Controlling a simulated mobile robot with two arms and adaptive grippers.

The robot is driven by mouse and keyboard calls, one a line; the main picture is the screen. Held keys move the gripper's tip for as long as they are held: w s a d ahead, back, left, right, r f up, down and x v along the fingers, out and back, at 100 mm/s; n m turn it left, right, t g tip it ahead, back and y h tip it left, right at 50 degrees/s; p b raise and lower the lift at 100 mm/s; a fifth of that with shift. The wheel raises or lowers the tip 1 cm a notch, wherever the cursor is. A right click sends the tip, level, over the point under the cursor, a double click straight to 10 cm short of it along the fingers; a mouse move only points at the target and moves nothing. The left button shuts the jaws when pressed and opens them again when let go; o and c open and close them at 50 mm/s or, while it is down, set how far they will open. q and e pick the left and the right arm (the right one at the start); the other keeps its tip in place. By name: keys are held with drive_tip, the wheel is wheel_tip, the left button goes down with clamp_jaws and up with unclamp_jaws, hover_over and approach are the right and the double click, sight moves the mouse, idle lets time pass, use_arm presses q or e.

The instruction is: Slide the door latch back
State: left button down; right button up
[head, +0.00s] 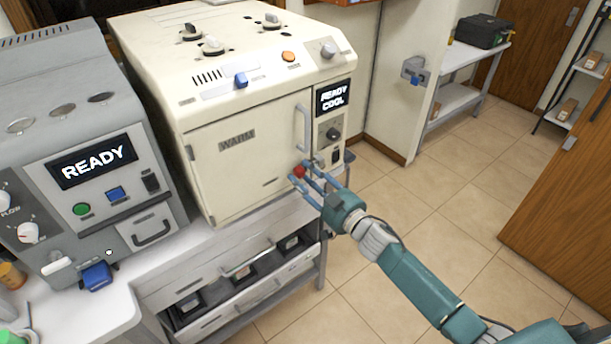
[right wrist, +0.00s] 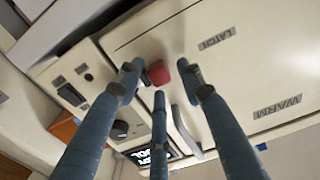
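The cream oven-like machine has a closed door (head: 245,150) marked WARM. A red latch knob (head: 299,171) sits at the door's lower right, below the vertical door handle (head: 303,128). The knob also shows in the right wrist view (right wrist: 158,73), near a LATCH label (right wrist: 217,38). My right gripper (head: 310,178) is at the knob, its three fingers spread. In the right wrist view the fingertips (right wrist: 160,85) stand apart on different sides of the knob. I cannot tell whether any finger touches it. My left gripper is not in view.
The machine's panel (head: 331,100) reads READY COOL. A grey machine (head: 90,170) reading READY stands at left. Drawers (head: 240,270) sit below the counter. A wall-mounted grey box (head: 413,71) is at the back. Floor (head: 420,230) to the right is clear.

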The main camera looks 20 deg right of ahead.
sight(284, 174)
clamp_jaws()
drive_tip(key=shift+s+a+p, duration=0.2)
drive_tip(key=shift+s+a, duration=0.15)
drive_tip(key=shift+a, duration=0.55)
drive_tip(key=shift+s+a+p, duration=0.2)
drive_tip(key=shift+s+a, duration=0.1)
drive_tip(key=shift+a, duration=0.55)
drive_tip(key=shift+c, duration=0.8)
unclamp_jaws()
drive_tip(key=shift+o, duration=0.8)
drive_tip(key=shift+a, duration=0.1)
drive_tip(key=shift+s+a, duration=0.1)
drive_tip(key=shift+a, duration=0.1)
